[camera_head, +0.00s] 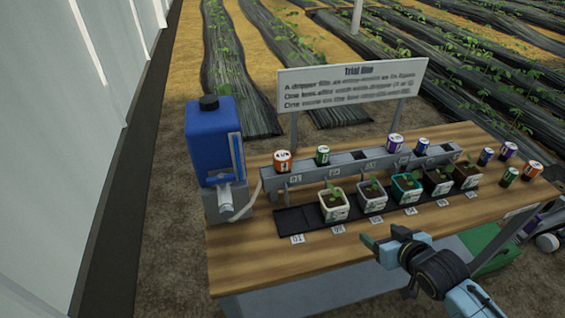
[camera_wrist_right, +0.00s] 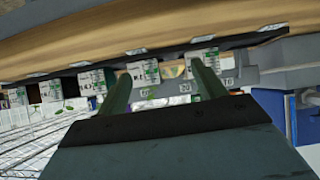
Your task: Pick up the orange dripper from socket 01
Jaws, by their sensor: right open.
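The orange dripper (camera_head: 283,160) is a short can with a white band. It stands upright at the left end of the grey rail (camera_head: 332,165), above the tag 01 (camera_head: 295,179). My right gripper (camera_head: 385,239) is open and empty over the table's front edge, well to the right of the orange dripper and nearer to me. In the right wrist view its two fingers (camera_wrist_right: 165,85) are spread, with pots and tags showing beyond them. I cannot make out the orange dripper there. My left gripper is in neither view.
A green dripper (camera_head: 322,155) and purple dripper (camera_head: 395,143) stand on the rail; several loose cans (camera_head: 508,176) stand at the right. Seedling pots (camera_head: 334,206) sit in a black tray (camera_head: 289,221) before the rail. A blue tank (camera_head: 208,138) stands left. The table's front left (camera_head: 255,262) is clear.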

